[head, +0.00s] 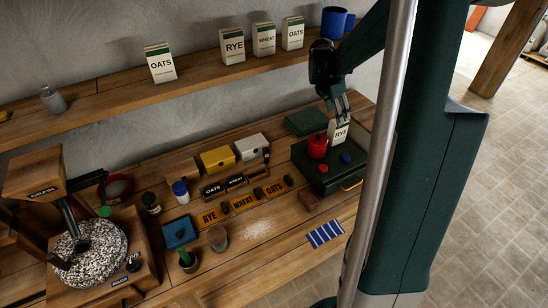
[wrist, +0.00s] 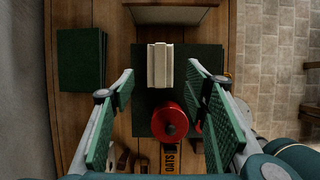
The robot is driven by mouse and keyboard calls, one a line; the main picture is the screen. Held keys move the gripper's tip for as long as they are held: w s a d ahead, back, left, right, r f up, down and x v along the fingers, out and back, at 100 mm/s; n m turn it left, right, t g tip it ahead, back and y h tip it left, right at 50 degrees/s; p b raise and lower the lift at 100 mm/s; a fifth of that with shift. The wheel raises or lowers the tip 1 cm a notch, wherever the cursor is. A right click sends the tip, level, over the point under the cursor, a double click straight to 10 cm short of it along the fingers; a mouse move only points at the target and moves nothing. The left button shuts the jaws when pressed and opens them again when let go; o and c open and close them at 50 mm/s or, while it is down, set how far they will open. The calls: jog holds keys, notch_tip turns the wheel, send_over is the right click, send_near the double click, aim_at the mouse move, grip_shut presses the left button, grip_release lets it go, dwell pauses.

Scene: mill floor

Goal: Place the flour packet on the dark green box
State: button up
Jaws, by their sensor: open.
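In the wrist view the packet (wrist: 160,66) shows from above over the dark green box (wrist: 143,98). My gripper (head: 341,112) is just above the packet in the head view. In the wrist view my gripper (wrist: 160,82) is open, a finger to each side of the packet with clear gaps. The packet's lower part is partly hidden.
A flat green item (head: 305,121) lies behind. Striped cloth (head: 325,234) lies in front. Other packets stand on the shelf (head: 195,75).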

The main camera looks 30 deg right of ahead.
jog(key=s+a+r+m+t, duration=0.1)
jog(key=s+a+r+m, duration=0.2)
jog(key=a, duration=0.5)
jog(key=s+a+r+m+t+y, duration=0.15)
jog(key=a+r, duration=0.25)
jog(key=a, duration=0.4)
jog(key=s+a+r+m+t, duration=0.1)
jog(key=s+a+r+m, duration=0.2)
jog(key=a, duration=0.5)
jog(key=s+a+m+t+y, duration=0.1)
jog(key=s+a+m, duration=0.4)
jog(key=a, duration=0.5)
jog(key=s+a+r+m+t+y, duration=0.1)
jog(key=s+a+m+t+y, duration=0.1)
jog(key=s+a+m, duration=0.3)
jog(key=s+a, duration=0.4)
jog(key=a, duration=0.2)
jog(key=shift+s+r, duration=0.15)
jog(key=shift+s, duration=0.2)
jog(key=shift+t, duration=0.25)
